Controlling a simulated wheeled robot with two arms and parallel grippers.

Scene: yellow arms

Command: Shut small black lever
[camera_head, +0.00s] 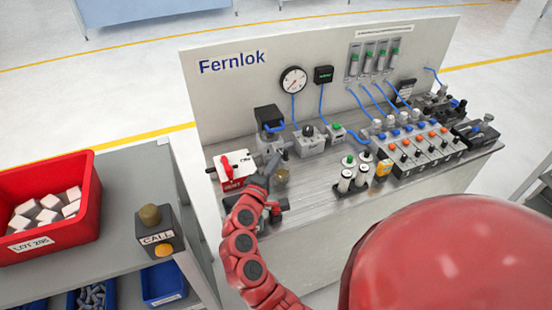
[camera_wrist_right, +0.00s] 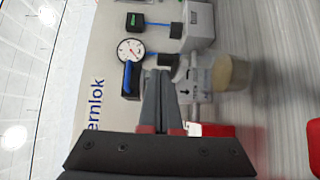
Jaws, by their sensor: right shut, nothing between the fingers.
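My right gripper (camera_head: 272,163) is shut and empty at the left end of the bench, in front of the grey valve unit (camera_head: 271,142). In the right wrist view its two grey fingers (camera_wrist_right: 160,76) lie together, with their tips beside the valve unit (camera_wrist_right: 194,82) and its tan bowl (camera_wrist_right: 232,75). A small black part (camera_wrist_right: 168,61) shows just past the fingertips. I cannot tell whether it is the small black lever or whether the fingers touch it. My left gripper is not in view.
A white box with a red handle (camera_head: 226,168) stands left of the gripper. A gauge (camera_head: 293,79) and blue hoses are on the back panel (camera_head: 225,95). A CALL button box (camera_head: 156,232) and red bin (camera_head: 85,215) are on the left shelf.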

